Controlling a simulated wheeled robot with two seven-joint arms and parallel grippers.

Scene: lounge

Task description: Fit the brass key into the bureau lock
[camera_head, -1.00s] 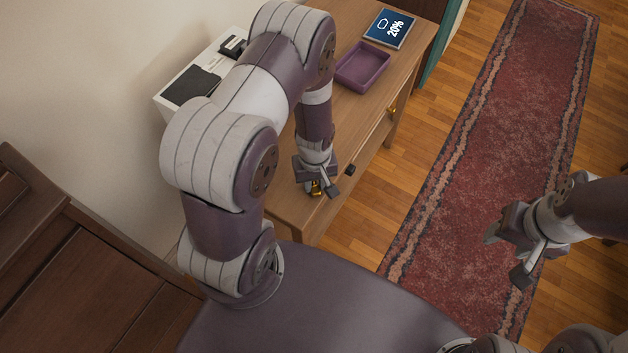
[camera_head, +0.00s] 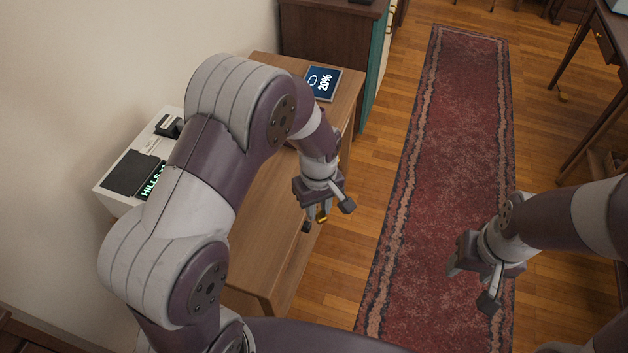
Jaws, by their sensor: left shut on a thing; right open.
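My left gripper (camera_head: 327,216) is shut on a small brass thing, which looks like the brass key (camera_head: 321,217). It holds the key near the front edge of the light wooden side table (camera_head: 267,255); most of the key is hidden by the fingers. My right gripper (camera_head: 471,286) is open and empty above the red runner. A dark wooden desk (camera_head: 603,40) with a drawer stands at the top right, partly out of frame. I cannot tell whether it is the bureau, and no lock can be made out.
A dark cabinet (camera_head: 335,35) stands beyond. The red runner (camera_head: 455,120) is clear.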

